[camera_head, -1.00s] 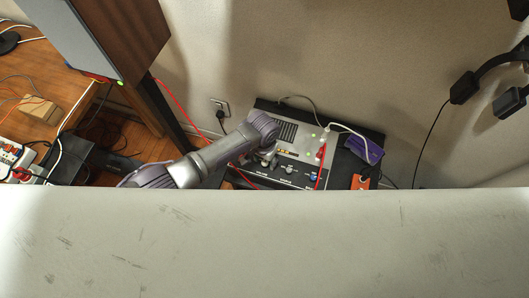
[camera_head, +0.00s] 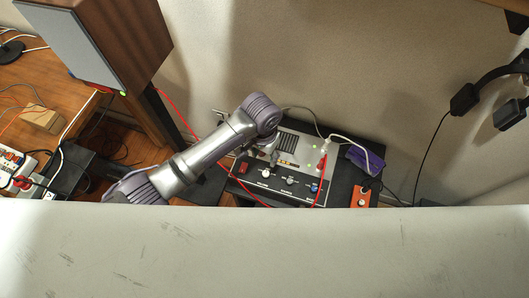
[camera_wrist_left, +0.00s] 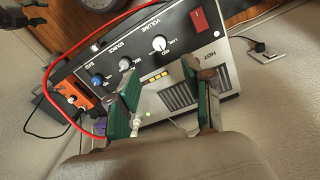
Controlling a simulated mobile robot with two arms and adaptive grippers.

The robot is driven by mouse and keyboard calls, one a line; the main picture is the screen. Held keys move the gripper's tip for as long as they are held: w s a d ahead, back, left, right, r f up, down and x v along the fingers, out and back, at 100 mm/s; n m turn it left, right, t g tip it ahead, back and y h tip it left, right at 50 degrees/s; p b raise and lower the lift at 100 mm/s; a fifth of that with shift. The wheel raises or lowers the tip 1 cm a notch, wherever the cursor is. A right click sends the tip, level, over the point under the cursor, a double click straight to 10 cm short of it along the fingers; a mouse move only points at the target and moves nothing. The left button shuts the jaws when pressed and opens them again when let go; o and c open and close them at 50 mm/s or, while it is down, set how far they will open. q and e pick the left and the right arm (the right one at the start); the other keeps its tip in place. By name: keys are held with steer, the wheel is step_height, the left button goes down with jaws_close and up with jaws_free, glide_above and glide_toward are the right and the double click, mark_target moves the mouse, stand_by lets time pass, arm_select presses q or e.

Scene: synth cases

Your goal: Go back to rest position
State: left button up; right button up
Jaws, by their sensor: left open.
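My left gripper (camera_head: 274,158) hangs over the grey amplifier-like device (camera_head: 302,152), its arm coming in from the left. In the left wrist view its green-padded fingers (camera_wrist_left: 163,92) are apart with nothing between them. Behind them that view shows the device (camera_wrist_left: 180,60), with its knobs, vent slots, "HOT" label and red switch (camera_wrist_left: 200,19). The red switch also shows uncovered in the head view (camera_head: 243,168). I cannot tell the exact gap between fingertips and device.
Red cables (camera_head: 184,122) run left of and in front of the device. A purple item (camera_head: 364,158) and an orange box (camera_head: 362,196) lie to its right. A tall speaker (camera_head: 100,40) stands left. Headphones (camera_head: 490,88) hang at right. A power strip (camera_head: 14,170) lies far left.

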arm_select(q)
steer(key=shift+s, duration=0.1)
steer(key=s+a+r+n+t+h, duration=0.1)
steer(key=s+a+r+h, duration=0.1)
steer(key=s, duration=0.5)
steer(key=s+a+r+n+t+y, duration=0.1)
steer(key=s+a+r+n, duration=0.15)
steer(key=s+a, duration=0.45)
steer(key=s+a+r+n+t+y, duration=0.15)
steer(key=a+r, duration=0.25)
steer(key=a, duration=0.7)
step_height(320, 180, down, 30)
steer(key=s+m+g+b, duration=0.1)
steer(key=s+b, duration=0.1)
steer(key=s, duration=0.1)
steer(key=s+a+f+g, duration=0.1)
steer(key=s+a+f, duration=0.2)
steer(key=s+f, duration=1.2)
steer(key=shift+s, duration=0.3)
